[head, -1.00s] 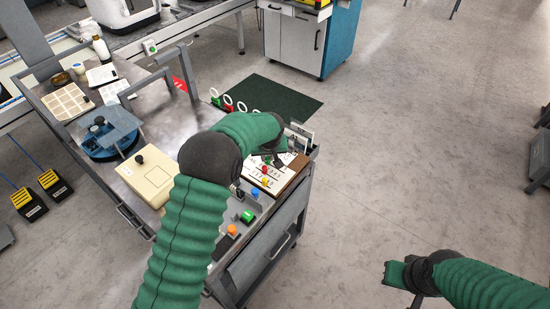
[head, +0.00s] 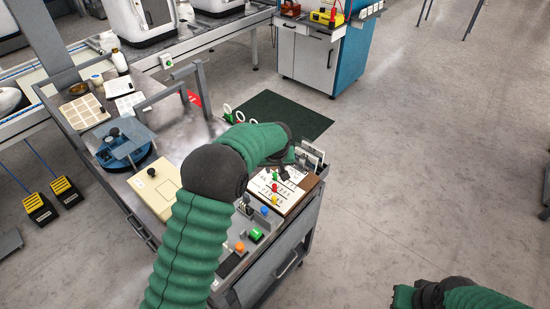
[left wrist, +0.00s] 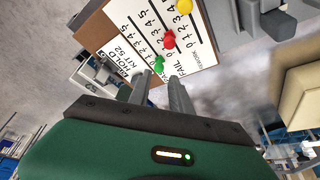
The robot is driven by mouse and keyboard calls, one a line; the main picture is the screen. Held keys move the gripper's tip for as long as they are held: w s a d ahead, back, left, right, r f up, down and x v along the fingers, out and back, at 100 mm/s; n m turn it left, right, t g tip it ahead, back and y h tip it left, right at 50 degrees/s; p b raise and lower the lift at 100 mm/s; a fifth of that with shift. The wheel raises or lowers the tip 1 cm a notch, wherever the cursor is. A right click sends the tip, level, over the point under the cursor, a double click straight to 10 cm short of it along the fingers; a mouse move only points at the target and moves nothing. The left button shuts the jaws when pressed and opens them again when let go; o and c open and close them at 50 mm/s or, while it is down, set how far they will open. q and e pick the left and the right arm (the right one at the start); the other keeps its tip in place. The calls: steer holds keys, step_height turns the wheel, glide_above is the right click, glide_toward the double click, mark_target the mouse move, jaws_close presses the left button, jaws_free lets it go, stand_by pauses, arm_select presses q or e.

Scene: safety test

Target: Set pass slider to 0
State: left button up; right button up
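A white board with printed scales (head: 289,192) lies on the front end of the cart. In the left wrist view the board (left wrist: 122,27) carries a green knob (left wrist: 158,65) on the line whose label is partly hidden, apparently "PASS". A red knob (left wrist: 168,41) is on "FAIL" and a yellow knob (left wrist: 184,6) on "REWORK". My left gripper (head: 286,172) is over the board; in the wrist view its two fingers (left wrist: 159,76) are apart, with the green knob between or just beyond their tips. Contact cannot be told. My right gripper (head: 403,298) is cut off at the bottom edge.
On the cart (head: 184,137) are a beige box (head: 155,188), a blue round fixture (head: 122,143), and a panel with a green button (head: 256,235) and an orange one (head: 240,247). Cards (head: 312,153) stand behind the board. The floor to the right is open.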

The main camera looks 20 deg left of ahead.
arm_select(q)
steer(key=v, duration=1.3)
steer(key=shift+p, duration=0.45)
steer(key=shift+f, duration=0.1)
steer(key=s+d+m+g+h+p, duration=0.1)
steer(key=s+m+p, duration=0.4)
steer(key=s, duration=2.2)
steer(key=shift+d+f+h+p, duration=0.4)
steer(key=shift+d+f+p, duration=0.1)
steer(key=shift+p, duration=0.65)
